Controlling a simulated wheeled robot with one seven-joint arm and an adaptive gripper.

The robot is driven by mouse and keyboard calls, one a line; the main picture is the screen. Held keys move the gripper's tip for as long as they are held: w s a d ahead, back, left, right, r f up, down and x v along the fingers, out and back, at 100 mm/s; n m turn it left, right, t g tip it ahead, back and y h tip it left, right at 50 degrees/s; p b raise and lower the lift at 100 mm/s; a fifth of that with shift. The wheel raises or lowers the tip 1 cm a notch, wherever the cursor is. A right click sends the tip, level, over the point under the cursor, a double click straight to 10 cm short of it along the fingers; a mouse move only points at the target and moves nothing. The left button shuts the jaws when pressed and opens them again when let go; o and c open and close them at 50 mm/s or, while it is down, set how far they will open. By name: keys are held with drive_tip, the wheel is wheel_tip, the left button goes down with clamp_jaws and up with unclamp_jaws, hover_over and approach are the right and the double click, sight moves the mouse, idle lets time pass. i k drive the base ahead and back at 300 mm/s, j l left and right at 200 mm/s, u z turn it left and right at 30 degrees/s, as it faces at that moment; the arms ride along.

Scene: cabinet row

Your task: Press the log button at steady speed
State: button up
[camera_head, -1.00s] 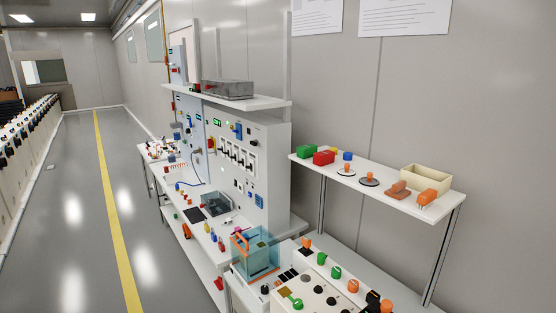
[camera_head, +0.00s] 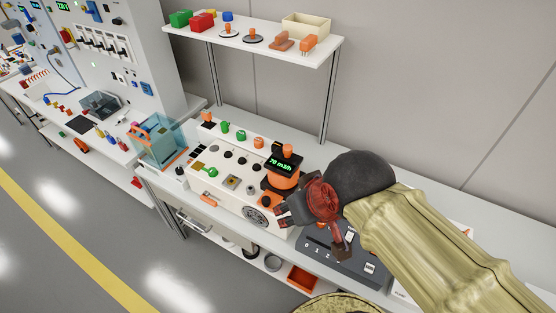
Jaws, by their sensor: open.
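My gripper (camera_head: 312,234) is open and empty, reaching in from the right over the bench. Its dark fingers are spread, one towards the white panel unit and one over a dark grey control box (camera_head: 338,256). The box has small light keys or labels, including a pale one (camera_head: 370,268) near its front right. Their lettering is too small to read, so I cannot tell which one is the log button. My gripper and arm hide part of the box. I cannot tell whether a finger touches it.
An orange device with a lit display (camera_head: 282,162) stands left of my gripper, on a white panel unit (camera_head: 222,188) with several knobs. A blue-tinted clear tank (camera_head: 160,138) is further left. A shelf (camera_head: 270,43) with small parts is behind. Floor at left is clear.

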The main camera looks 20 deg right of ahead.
sight(368, 268)
drive_tip(key=z, duration=1.1)
